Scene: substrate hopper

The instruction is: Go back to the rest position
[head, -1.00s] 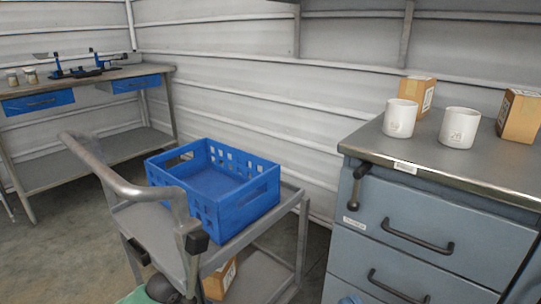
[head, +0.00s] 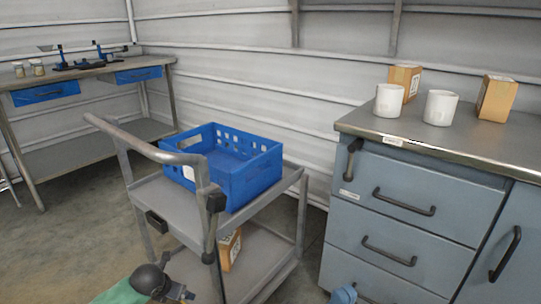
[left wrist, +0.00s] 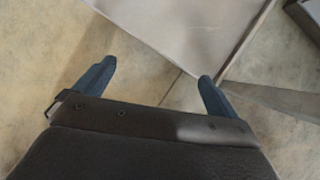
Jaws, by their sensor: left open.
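My left gripper (left wrist: 155,85) is open in the left wrist view, with its two blue fingers apart and nothing between them. It is above the concrete floor beside a grey flat surface. My right gripper (head: 343,295) shows only as a small blue part at the bottom edge of the head view, in front of the drawer cabinet (head: 397,213). Its fingertips are cut off, so I cannot tell its state.
A grey cart (head: 165,205) holds a blue crate (head: 258,178) on top and a cardboard box (head: 230,248) below. A workbench (head: 100,75) is at left.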

